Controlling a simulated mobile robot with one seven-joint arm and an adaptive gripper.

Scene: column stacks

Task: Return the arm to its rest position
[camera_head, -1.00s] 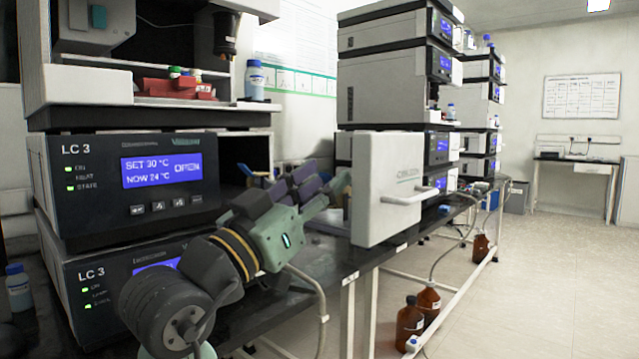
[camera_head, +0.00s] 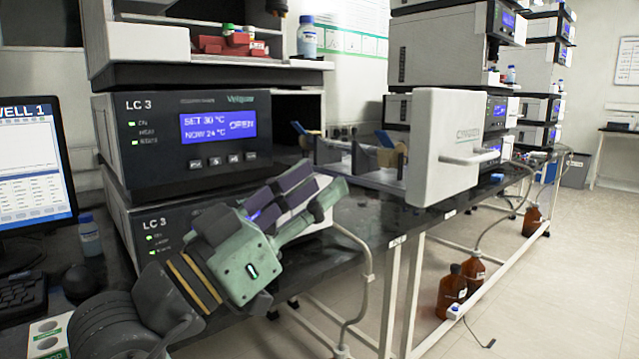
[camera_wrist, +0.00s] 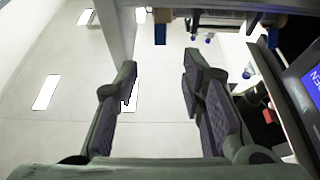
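My gripper (camera_head: 322,192) points up and to the right, in front of the lower LC 3 unit (camera_head: 165,238). In the wrist view, the two fingers of my gripper (camera_wrist: 157,72) stand well apart with nothing between them. The wrist view looks up past the fingers at the pale ceiling with its lamps. My arm comes from the bottom left of the head view, and much of it is out of frame.
The white column-oven door (camera_head: 445,147) stands open beyond my gripper, over the bench. Blue-tabbed holders show behind it. The upper LC 3 unit (camera_head: 185,160) reads OPEN. A monitor (camera_head: 35,165) and a bottle (camera_head: 88,236) are at left. Brown bottles (camera_head: 452,290) stand low at right.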

